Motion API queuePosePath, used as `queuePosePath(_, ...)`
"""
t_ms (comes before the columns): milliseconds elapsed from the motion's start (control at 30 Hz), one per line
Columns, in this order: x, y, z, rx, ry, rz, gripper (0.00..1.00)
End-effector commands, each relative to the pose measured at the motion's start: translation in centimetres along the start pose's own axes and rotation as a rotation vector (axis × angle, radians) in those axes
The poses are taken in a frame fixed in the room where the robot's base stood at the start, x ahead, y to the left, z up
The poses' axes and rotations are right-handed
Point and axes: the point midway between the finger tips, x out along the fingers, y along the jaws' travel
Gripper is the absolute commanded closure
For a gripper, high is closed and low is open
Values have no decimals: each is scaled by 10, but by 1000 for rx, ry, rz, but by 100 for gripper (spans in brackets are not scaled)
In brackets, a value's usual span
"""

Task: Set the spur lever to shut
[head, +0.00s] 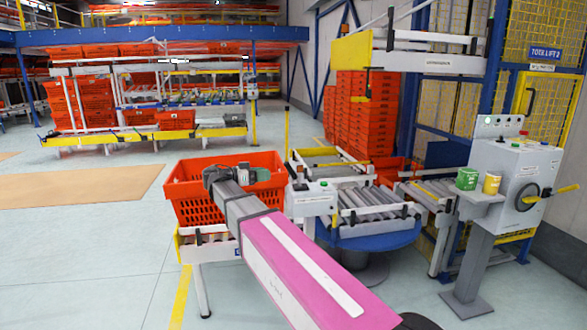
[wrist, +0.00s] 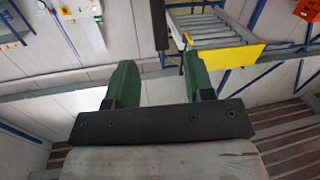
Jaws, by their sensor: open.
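A grey control box (head: 515,180) on a post stands at the right in the head view. A black round lever (head: 530,197) with a yellow-tipped handle sticks out to the right from its front; I cannot read its label or tell its setting. I cannot tell for certain that this is the spur lever. My gripper (head: 240,176) is far to the left of it, over the orange tote (head: 200,205). In the wrist view my gripper (wrist: 159,80) shows two green fingers held wide apart with nothing between them.
A roller conveyor (head: 372,200) on a blue round base and a small white box (head: 312,197) lie between my gripper and the control box. A green can (head: 467,179) and a yellow can (head: 491,184) stand on its shelf. Floor at left is clear.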

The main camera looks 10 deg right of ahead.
Motion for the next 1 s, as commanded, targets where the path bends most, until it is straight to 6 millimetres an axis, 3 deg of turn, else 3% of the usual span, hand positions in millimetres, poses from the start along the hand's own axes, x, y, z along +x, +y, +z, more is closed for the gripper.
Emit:
queuePosePath(167, -4, 0, -14, 59, 41, 12, 52)
queuePosePath(700, 80, 2, -17, 55, 38, 12, 52)
queuePosePath(1000, 100, 1, -17, 55, 38, 10, 52)
